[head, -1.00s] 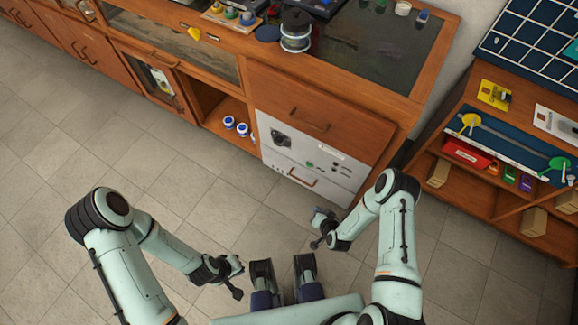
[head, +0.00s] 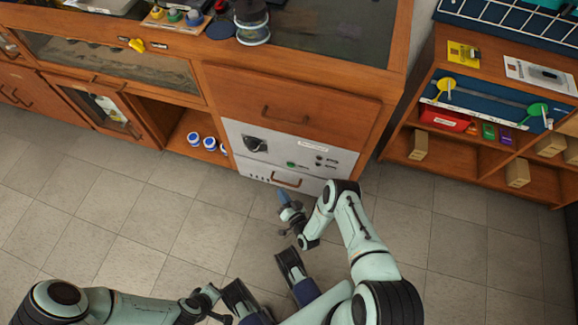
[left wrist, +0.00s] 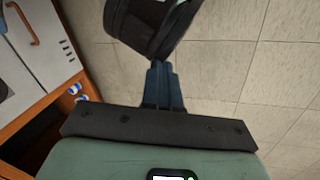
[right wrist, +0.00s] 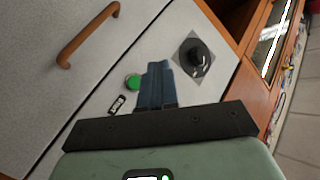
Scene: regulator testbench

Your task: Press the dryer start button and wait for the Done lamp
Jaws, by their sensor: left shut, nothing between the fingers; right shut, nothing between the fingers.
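The dryer front is a white panel (head: 283,150) under the wooden counter. It carries a black knob (head: 255,144), a small green button (head: 291,164) and small dark fittings (head: 320,160) to the right. I cannot tell which fitting is the Done lamp, and none looks lit. My right gripper (head: 283,196) is shut and empty, below and in front of the panel in the head view. In the right wrist view its blue fingers (right wrist: 155,72) appear beside the green button (right wrist: 133,82), with the knob (right wrist: 196,57) to the right; contact cannot be told. My left gripper (left wrist: 163,80) is shut and empty, over the floor.
A drawer with a brown handle (head: 287,180) lies below the panel. Blue-and-white containers (head: 208,143) sit in the open shelf to the left. A wooden shelf unit (head: 470,170) with boxes stands at the right. The tiled floor (head: 150,200) in front is clear.

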